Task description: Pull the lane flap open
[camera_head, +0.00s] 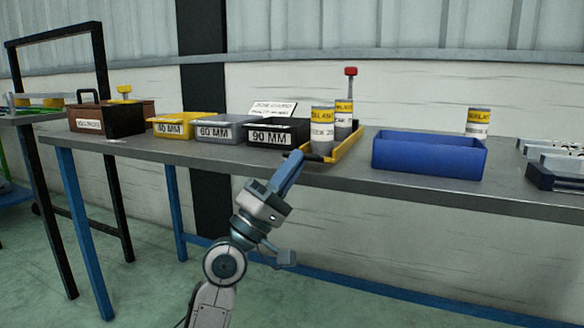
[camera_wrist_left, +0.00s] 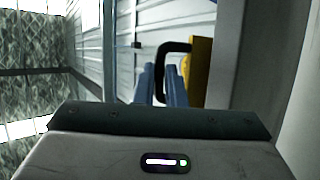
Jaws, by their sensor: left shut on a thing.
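The lane flap (camera_head: 345,143) looks like a yellow strip along the front of a lane holding grey canisters on the bench. Its black handle (camera_wrist_left: 176,46) shows in the left wrist view, beside the flap's yellow edge (camera_wrist_left: 198,70). My left gripper (camera_head: 299,158) reaches up from below to the flap's left end. In the left wrist view its blue fingers (camera_wrist_left: 160,78) are shut on the black handle, with one leg of it between them. The fingers partly hide the handle in the head view. My right gripper is not in view.
Grey canisters with yellow labels (camera_head: 322,128) stand behind the flap. Black 90 MM (camera_head: 268,139), grey 60 MM (camera_head: 213,133) and yellow 40 MM (camera_head: 166,130) bins sit left. A blue bin (camera_head: 428,157) stands right on the metal bench (camera_head: 500,195).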

